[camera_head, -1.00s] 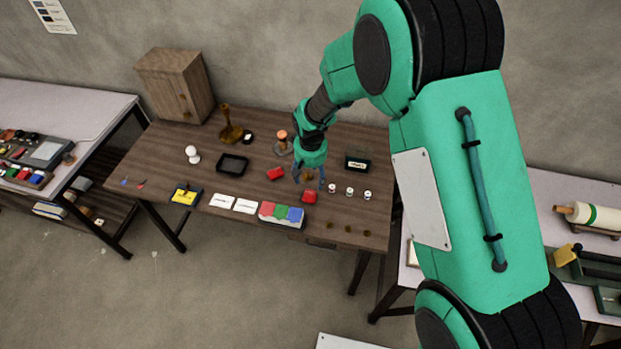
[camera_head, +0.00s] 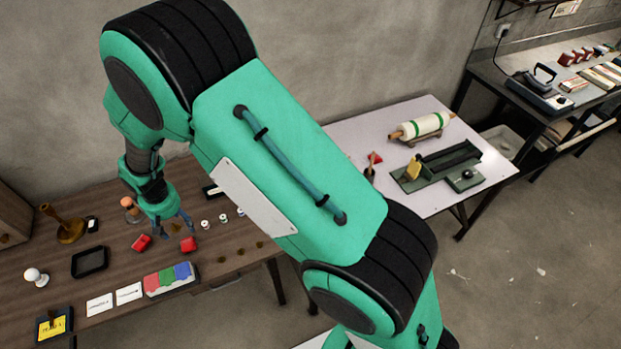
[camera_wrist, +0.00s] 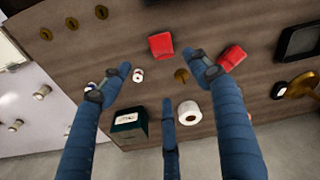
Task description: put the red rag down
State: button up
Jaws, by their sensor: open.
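Two small red pieces lie on the brown wooden table, apart from each other: a left one (camera_head: 141,242) and a right one (camera_head: 188,244). Both also show in the wrist view, one near the top middle (camera_wrist: 160,45) and one to its right (camera_wrist: 231,57). I cannot tell which is the red rag. My gripper (camera_head: 176,226) is low over the table, close to both pieces. In the wrist view its blue fingers (camera_wrist: 162,75) are spread, with nothing between them.
A tray of red, green and blue cloths (camera_head: 167,278) stands at the table's front edge, beside two white cards (camera_head: 114,299). A black tray (camera_head: 89,262), a brass stand (camera_head: 66,224), small spools (camera_head: 223,218) and a dark green box (camera_wrist: 128,127) stand around.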

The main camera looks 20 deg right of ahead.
jog(key=s+d+r+m+t, duration=0.1)
jog(key=s+d+r, duration=0.3)
jog(key=d+r, duration=0.85)
jog(key=s+d+r+m+t, duration=0.15)
jog(key=s+d+r, duration=0.25)
jog(key=d+r, duration=0.85)
jog(key=s+d+r+m, duration=0.1)
jog(key=s+d+r, duration=0.3)
jog(key=s, duration=0.4)
jog(key=s+d+r+m+t, duration=0.1)
jog(key=s+d+r, duration=0.3)
jog(key=s, duration=0.3)
jog(key=s+d+r+m+t, duration=0.1)
jog(key=s+d+r, duration=0.2)
jog(key=s+r, duration=0.2)
jog(key=s, duration=0.3)
jog(key=shift+s+d+r, duration=0.2)
jog(key=shift+s+d, duration=0.1)
jog(key=shift+d, duration=0.1)
jog(key=shift+f, duration=0.15)
notch_tip(320, 180, down, 4)
jog(key=b, duration=0.4)
